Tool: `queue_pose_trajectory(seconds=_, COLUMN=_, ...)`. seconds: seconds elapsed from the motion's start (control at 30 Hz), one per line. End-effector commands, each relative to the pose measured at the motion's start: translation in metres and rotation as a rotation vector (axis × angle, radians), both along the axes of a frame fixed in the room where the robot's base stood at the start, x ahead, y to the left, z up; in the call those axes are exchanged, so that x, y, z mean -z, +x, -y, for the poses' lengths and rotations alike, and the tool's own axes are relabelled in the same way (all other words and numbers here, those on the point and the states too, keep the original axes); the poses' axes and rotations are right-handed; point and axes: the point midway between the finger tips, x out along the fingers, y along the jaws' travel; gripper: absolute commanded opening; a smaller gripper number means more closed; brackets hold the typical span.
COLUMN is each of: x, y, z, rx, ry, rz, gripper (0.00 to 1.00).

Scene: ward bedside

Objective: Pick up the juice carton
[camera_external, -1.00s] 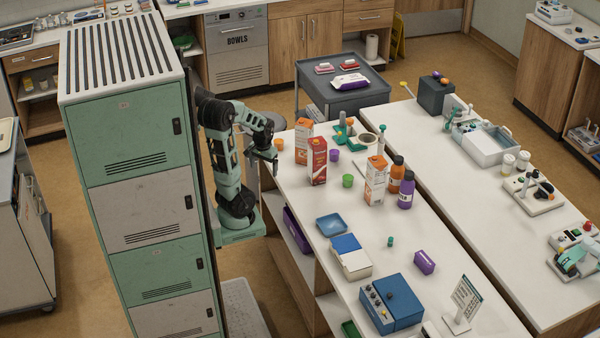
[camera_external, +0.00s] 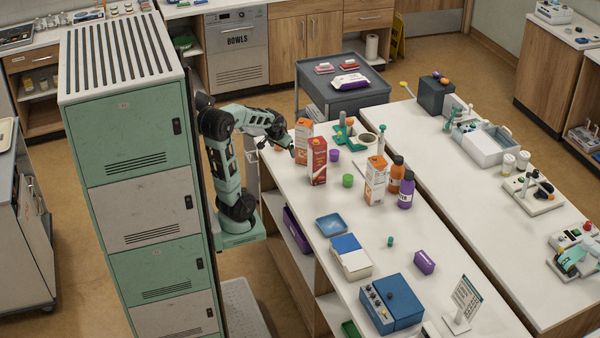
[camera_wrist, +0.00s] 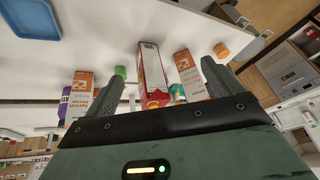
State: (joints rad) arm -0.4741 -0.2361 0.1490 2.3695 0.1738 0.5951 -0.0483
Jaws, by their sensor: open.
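Three cartons stand upright on the white table. A red carton (camera_external: 317,165) is in the middle, an orange-and-white carton (camera_external: 301,146) is behind it, and another orange-and-white carton (camera_external: 375,182) stands further right. In the wrist view the red carton (camera_wrist: 151,70) shows between my fingers, with one orange-and-white carton (camera_wrist: 188,75) beside it near the right finger and the other (camera_wrist: 80,95) outside the left finger. The orange-and-white labels seem to read "Apricot Nectar"; the red label is unclear. My gripper (camera_external: 291,149) is open and empty, close to the left of the back cartons. It touches none that I can make out.
An orange bottle (camera_external: 395,174) and a purple bottle (camera_external: 406,189) stand beside the right carton. A green cup (camera_external: 348,181) and a purple cup (camera_external: 334,155) are near the red carton. A blue tray (camera_external: 331,224) lies toward the front. A small orange item (camera_wrist: 221,51) is near the right finger.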

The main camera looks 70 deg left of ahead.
Motion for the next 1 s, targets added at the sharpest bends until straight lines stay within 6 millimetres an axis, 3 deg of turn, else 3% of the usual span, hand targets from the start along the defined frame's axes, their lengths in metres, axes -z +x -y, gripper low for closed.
queue_pose_trajectory(seconds=0.1, x=0.013, y=0.041, z=0.0, rx=0.07, ry=0.084, rz=0.126, gripper=0.91)
queue_pose_trajectory(seconds=0.27, x=0.015, y=0.109, z=0.015, rx=0.202, ry=0.197, rz=0.375, gripper=0.91)
queue_pose_trajectory(seconds=0.4, x=0.008, y=0.16, z=0.047, rx=0.328, ry=0.255, rz=0.617, gripper=0.91)
queue_pose_trajectory(seconds=0.5, x=-0.001, y=0.186, z=0.075, rx=0.412, ry=0.267, rz=0.782, gripper=0.91)
queue_pose_trajectory(seconds=0.77, x=-0.023, y=0.216, z=0.151, rx=0.592, ry=0.226, rz=1.161, gripper=0.91)
queue_pose_trajectory(seconds=1.0, x=0.064, y=0.215, z=0.148, rx=0.583, ry=0.223, rz=1.146, gripper=0.91)
